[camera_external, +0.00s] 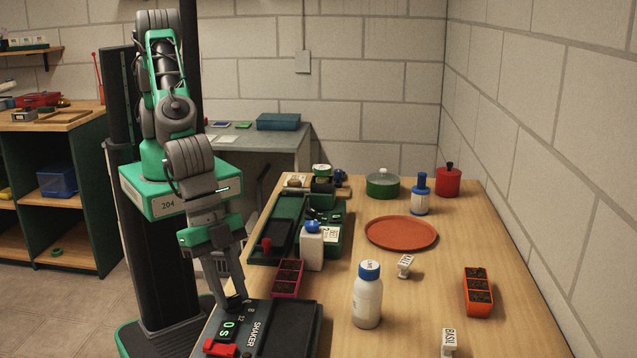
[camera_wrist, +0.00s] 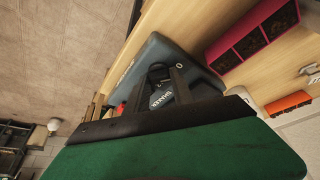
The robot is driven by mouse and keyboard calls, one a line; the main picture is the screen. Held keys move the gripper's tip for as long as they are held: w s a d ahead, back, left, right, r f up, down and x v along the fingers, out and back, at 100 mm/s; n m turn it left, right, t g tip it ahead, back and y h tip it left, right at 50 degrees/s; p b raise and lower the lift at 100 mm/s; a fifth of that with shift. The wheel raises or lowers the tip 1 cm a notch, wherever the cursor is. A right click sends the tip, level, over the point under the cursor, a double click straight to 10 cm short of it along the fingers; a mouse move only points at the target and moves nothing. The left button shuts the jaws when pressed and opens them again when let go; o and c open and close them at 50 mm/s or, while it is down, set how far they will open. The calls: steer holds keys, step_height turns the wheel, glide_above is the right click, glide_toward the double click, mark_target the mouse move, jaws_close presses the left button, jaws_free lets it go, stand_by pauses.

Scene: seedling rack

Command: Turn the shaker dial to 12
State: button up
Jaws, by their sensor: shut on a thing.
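The shaker (camera_external: 297,322) is a dark grey box at the near left end of the table, with a green display (camera_external: 227,330) that appears to read 0s and a red switch (camera_external: 219,348). My gripper (camera_external: 237,303) points down at its control face and is shut on the shaker dial. The fingers mostly hide the dial, and its setting cannot be read; printed marks 8 and 12 show beside it. In the wrist view the shaker (camera_wrist: 192,54) lies beyond my gripper (camera_wrist: 166,84), whose two fingers sit at the dark round dial (camera_wrist: 157,70).
A pink seedling tray (camera_external: 287,278) stands just behind the shaker. A white bottle with a blue cap (camera_external: 367,300) stands to its right, and a squat white bottle (camera_external: 312,250) behind. An orange saucer (camera_external: 401,232) and orange tray (camera_external: 478,292) lie farther off.

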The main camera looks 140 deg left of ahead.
jaws_close()
